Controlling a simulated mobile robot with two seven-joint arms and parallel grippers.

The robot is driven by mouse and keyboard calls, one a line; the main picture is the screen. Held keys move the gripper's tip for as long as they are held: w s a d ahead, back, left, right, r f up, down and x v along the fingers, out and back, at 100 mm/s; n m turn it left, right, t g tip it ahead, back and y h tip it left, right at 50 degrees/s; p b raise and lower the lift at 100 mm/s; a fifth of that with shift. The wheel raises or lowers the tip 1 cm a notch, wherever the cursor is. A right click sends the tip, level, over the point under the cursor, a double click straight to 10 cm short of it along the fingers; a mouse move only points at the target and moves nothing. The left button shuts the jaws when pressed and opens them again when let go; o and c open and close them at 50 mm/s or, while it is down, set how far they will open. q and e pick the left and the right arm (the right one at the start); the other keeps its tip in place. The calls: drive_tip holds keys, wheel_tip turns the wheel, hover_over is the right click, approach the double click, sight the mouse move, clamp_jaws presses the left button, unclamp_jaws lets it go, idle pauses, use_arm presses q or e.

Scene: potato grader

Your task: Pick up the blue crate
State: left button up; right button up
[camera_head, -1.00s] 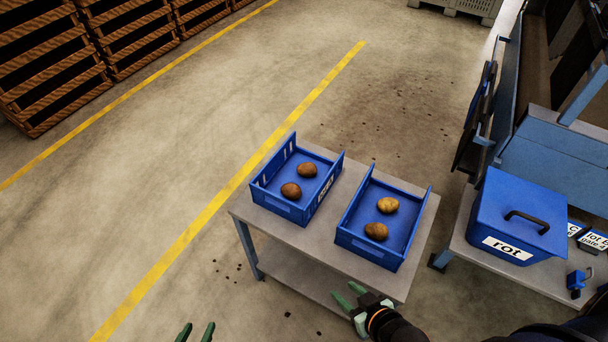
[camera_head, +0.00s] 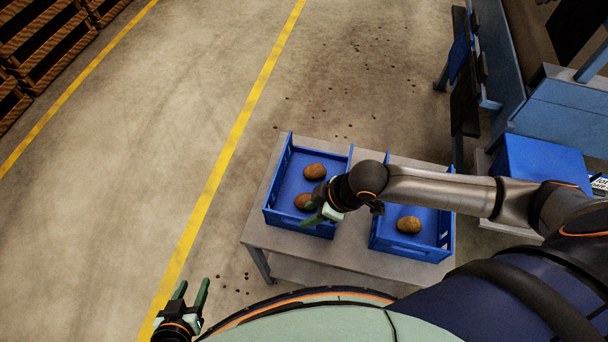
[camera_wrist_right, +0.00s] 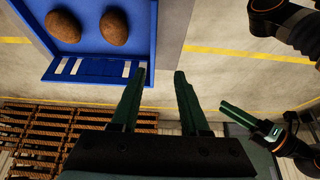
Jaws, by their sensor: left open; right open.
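Two blue crates stand side by side on a grey table. The left crate (camera_head: 289,163) holds two potatoes (camera_head: 315,171). The right crate (camera_head: 416,253) is partly hidden behind my right arm, and one potato (camera_head: 408,225) shows in it. My right gripper (camera_head: 322,215) is open over the near right part of the left crate. In the right wrist view its open fingers (camera_wrist_right: 160,75) have nothing between them. One fingertip appears close to the corner of a crate's slotted wall (camera_wrist_right: 95,68); I cannot tell whether they touch. My left gripper (camera_head: 190,290) is open and empty, left of the table.
The grey table (camera_head: 262,222) has a narrow bare strip around the crates. A blue bin (camera_head: 545,165) stands on a bench at the right, partly covered by my arm. Wooden crates (camera_head: 45,60) are stacked at the far left.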

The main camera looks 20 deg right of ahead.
sight(297, 220)
drive_tip(key=shift+w+d, duration=0.3)
drive_tip(key=shift+d, duration=0.45)
drive_tip(key=shift+g+h, duration=0.3)
drive_tip(key=shift+h, duration=0.1)
drive_tip(key=shift+a+b+x, duration=0.15)
drive_tip(key=shift+b+x, duration=0.35)
drive_tip(key=shift+x, duration=2.55)
drive_tip(key=shift+a+b+x, duration=0.15)
drive_tip(key=shift+b+x, duration=0.3)
drive_tip(key=shift+x, duration=2.6)
use_arm(q)
drive_tip(key=shift+w+f, duration=0.3)
drive_tip(key=shift+f, duration=0.65)
use_arm(e)
drive_tip(key=shift+w+r, duration=0.1)
drive_tip(key=shift+w, duration=0.05)
clamp_jaws()
drive_tip(key=shift+r, duration=0.1)
